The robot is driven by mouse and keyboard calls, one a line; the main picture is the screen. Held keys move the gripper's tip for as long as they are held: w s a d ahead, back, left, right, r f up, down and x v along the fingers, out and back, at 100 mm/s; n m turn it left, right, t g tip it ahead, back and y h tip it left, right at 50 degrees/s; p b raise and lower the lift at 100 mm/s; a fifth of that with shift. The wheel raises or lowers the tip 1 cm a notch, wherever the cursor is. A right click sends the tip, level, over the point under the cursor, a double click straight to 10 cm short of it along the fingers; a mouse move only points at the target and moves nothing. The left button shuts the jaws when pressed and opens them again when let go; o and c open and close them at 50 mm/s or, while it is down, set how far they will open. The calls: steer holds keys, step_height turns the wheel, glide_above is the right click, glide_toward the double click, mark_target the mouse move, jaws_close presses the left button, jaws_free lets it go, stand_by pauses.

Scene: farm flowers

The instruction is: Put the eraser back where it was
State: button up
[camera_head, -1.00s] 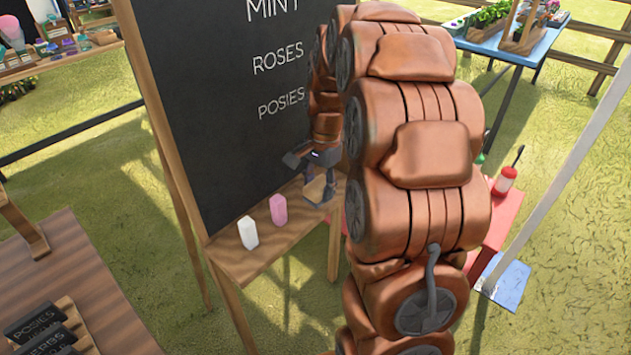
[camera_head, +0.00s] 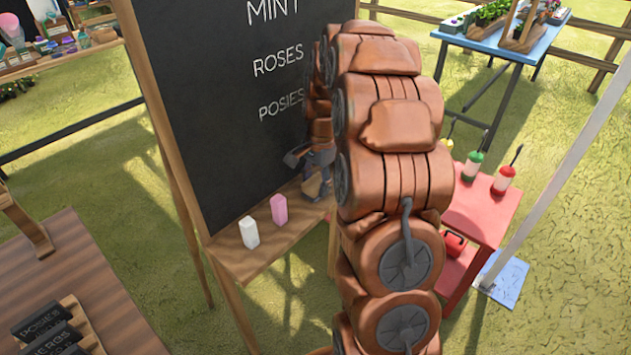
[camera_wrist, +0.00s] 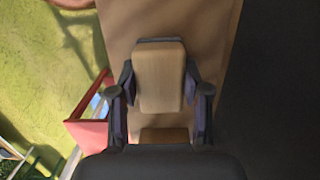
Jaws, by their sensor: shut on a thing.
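The eraser, a wooden block with a dark edge, shows in the wrist view (camera_wrist: 160,76) between the two fingers of my gripper (camera_wrist: 162,95). The fingers are shut on its sides. In the head view my gripper (camera_head: 314,168) is at the right part of the wooden ledge (camera_head: 240,268) below the chalkboard. The eraser shows there as a small tan patch (camera_head: 312,186), partly hidden by the gripper and arm. I cannot tell whether it touches the ledge.
A white chalk (camera_head: 249,232) and a pink chalk (camera_head: 279,210) stand on the ledge left of my gripper. The chalkboard (camera_head: 225,90) rises right behind the ledge. A red cart (camera_head: 480,212) with bottles stands at right. A wooden table (camera_head: 75,270) is at lower left.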

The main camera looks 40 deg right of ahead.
mark_target(319, 178)
steer(key=o, duration=1.1)
step_height(319, 178, up, 12)
steer(key=d+b, duration=0.1)
steer(key=shift+w+d, duration=0.2)
steer(key=s+a+n, duration=0.8)
steer(key=s+a, duration=0.5)
steer(key=a, duration=0.2)
steer(key=s+a+f+n, duration=0.2)
steer(key=s+a+n, duration=0.1)
steer(key=s, duration=0.6)
steer(key=s+a+f+n+g+h, duration=0.1)
steer(key=s+a+f+n, duration=0.2)
steer(key=s, duration=0.6)
steer(key=shift+a+f+n, duration=0.3)
steer(key=shift+a+n, duration=0.25)
steer(key=shift+n, duration=0.15)
